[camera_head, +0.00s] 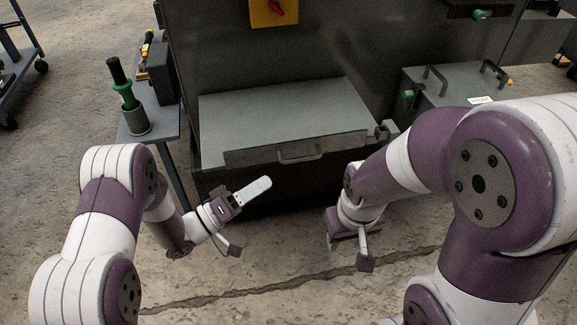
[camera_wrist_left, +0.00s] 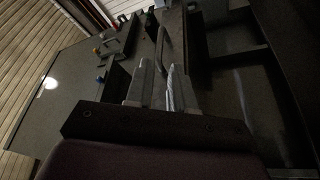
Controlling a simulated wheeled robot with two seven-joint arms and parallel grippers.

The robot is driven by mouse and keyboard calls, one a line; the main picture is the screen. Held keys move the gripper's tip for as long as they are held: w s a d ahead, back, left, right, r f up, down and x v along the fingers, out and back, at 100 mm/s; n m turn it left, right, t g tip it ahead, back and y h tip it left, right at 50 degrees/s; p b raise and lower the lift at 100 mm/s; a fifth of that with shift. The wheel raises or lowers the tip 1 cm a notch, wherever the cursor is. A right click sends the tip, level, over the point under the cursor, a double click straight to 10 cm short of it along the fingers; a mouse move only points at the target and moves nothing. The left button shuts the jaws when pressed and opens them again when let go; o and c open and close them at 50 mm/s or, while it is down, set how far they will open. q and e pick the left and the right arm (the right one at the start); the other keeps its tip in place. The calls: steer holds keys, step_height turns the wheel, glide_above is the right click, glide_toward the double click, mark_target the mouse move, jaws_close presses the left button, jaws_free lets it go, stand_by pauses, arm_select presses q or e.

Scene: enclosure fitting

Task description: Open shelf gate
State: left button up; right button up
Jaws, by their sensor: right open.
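The shelf gate (camera_head: 240,157) is a dark strip along the front edge of a grey shelf, with a bar handle (camera_head: 298,158) at its middle. My left gripper (camera_head: 262,186) is low and to the left of the handle, apart from it in the head view. In the left wrist view its two fingers (camera_wrist_left: 162,80) are close together, and a curved bar handle (camera_wrist_left: 164,42) shows beyond the tips. Whether a gap remains between them is unclear. My right gripper (camera_head: 350,252) is open, pointing down over the floor, right of and below the gate. Its arm hides part of it.
A small side table (camera_head: 165,122) at left holds a green-and-black tool (camera_head: 122,85) in a cup (camera_head: 136,122). A grey box (camera_head: 450,85) with handles stands at right. The shelf top (camera_head: 280,110) is bare. A yellow panel with a red switch (camera_head: 273,10) is above.

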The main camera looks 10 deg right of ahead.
mark_target(303, 157)
arm_select(q)
steer(key=b+x, duration=0.2)
steer(key=x, duration=0.9)
steer(key=shift+f+b, duration=0.1)
steer(key=shift+b, duration=0.2)
steer(key=shift+w+d+r, duration=0.1)
steer(key=shift+d+r, duration=0.1)
steer(key=shift+d, duration=0.15)
jaws_close()
